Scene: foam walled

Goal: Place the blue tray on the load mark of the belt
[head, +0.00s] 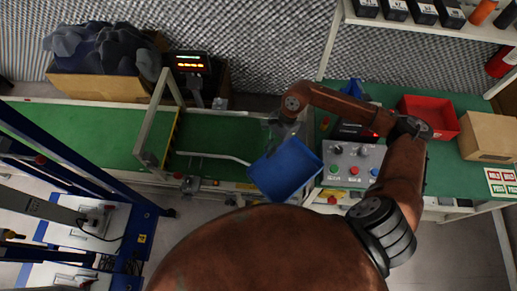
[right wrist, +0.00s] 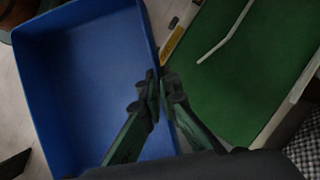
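The blue tray (head: 287,172) is empty and hangs turned at an angle at the front right end of the green belt (head: 215,133). My right gripper (head: 277,127) is at the tray's back left rim. In the right wrist view its fingers (right wrist: 160,93) are closed on the wall of the tray (right wrist: 85,75), with the belt (right wrist: 245,75) just to the right. I cannot make out a load mark for certain. My left gripper is in neither view.
A control box with buttons (head: 352,164) stands right of the tray. A red bin (head: 430,112) and a cardboard box (head: 489,137) are on the right bench. A bent pale rail (head: 213,156) lies across the belt, and a metal frame (head: 155,125) spans it farther left.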

